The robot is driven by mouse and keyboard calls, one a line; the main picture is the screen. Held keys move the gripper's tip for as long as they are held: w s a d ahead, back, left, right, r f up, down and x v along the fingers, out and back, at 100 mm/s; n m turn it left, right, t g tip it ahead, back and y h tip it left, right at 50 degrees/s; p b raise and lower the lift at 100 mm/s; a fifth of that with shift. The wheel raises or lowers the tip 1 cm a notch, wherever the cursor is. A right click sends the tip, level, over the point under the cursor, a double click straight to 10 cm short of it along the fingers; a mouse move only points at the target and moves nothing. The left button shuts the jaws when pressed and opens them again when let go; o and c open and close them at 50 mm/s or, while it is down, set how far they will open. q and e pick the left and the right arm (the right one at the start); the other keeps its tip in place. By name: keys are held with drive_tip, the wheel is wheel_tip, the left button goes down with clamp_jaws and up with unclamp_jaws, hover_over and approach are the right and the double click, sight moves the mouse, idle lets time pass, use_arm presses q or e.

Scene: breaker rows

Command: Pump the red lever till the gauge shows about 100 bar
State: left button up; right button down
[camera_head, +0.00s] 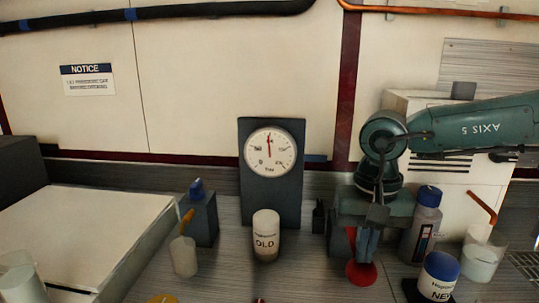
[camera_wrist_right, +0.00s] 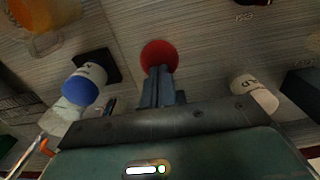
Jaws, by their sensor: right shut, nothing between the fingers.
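The red lever's round knob (camera_head: 361,273) shows just below my right gripper (camera_head: 366,254) in the head view, with a bit of red behind the fingers. In the right wrist view the red knob (camera_wrist_right: 159,55) sits just beyond the fingertips (camera_wrist_right: 158,76). The right gripper is shut with nothing between its fingers; whether it touches the knob I cannot tell. The round white gauge (camera_head: 270,151) stands on a dark upright panel, its needle pointing almost straight up. Its numbers are too small to read. My left gripper is not in view.
An "OLD" bottle (camera_head: 265,236) stands left of the lever. A blue-capped "NEW" bottle (camera_head: 439,277), a grey bottle (camera_head: 426,222) and a clear beaker (camera_head: 481,258) stand to the right. A small cup (camera_head: 184,257) stands further left.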

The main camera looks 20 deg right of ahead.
drive_tip(key=shift+r+p, duration=1.55)
drive_tip(key=shift+r, duration=0.9)
drive_tip(key=shift+r, duration=0.1)
drive_tip(key=shift+r+p, duration=1.9)
drive_tip(key=shift+r, duration=0.5)
